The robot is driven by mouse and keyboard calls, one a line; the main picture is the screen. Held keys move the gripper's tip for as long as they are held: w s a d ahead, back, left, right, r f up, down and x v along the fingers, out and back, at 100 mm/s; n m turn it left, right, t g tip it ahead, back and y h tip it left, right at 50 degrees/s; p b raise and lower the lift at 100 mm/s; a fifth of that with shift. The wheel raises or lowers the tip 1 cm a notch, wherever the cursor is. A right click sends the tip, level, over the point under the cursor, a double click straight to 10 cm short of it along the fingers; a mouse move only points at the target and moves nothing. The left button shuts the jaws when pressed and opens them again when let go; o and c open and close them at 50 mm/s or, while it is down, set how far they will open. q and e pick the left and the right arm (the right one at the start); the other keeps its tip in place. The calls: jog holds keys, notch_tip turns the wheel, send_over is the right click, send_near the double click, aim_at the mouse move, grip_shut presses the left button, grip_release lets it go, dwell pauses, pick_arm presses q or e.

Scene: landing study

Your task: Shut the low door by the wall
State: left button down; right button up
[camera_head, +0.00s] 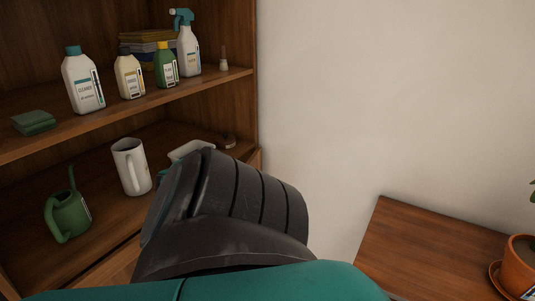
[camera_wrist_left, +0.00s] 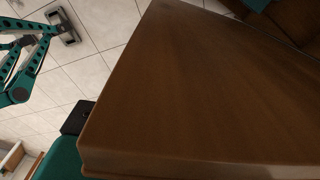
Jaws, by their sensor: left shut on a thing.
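A broad brown wooden panel, which looks like the low door (camera_wrist_left: 195,95), fills most of the left wrist view at close range, standing out over the tiled floor. My left gripper (camera_wrist_left: 78,118) shows only as a black part against the panel's lower-left edge, with teal beside it. It is shut on the panel; its fingertips are mostly hidden. In the head view my teal and black arm crosses the lower middle. It hides the cabinet's lower front, so the door does not show there. My right gripper cannot be made out.
The wooden cabinet (camera_head: 110,125) holds several bottles, a white pitcher (camera_head: 131,166) and a green watering can (camera_head: 67,215). A bare wall stands to its right. A wooden table (camera_head: 425,252) with a potted plant (camera_head: 519,265) is at lower right. Tiled floor (camera_wrist_left: 105,20) shows beyond the panel.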

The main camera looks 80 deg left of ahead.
pick_arm(q)
jog(key=shift+s+a+f, duration=0.1)
jog(key=shift+s+a, duration=0.05)
jog(key=shift+s, duration=0.35)
jog(key=shift+s+a, duration=0.15)
jog(key=shift+s, duration=0.35)
jog(key=c, duration=1.1)
grip_release()
jog(key=shift+c, duration=0.2)
jog(key=shift+w, duration=0.1)
jog(key=shift+a, duration=0.1)
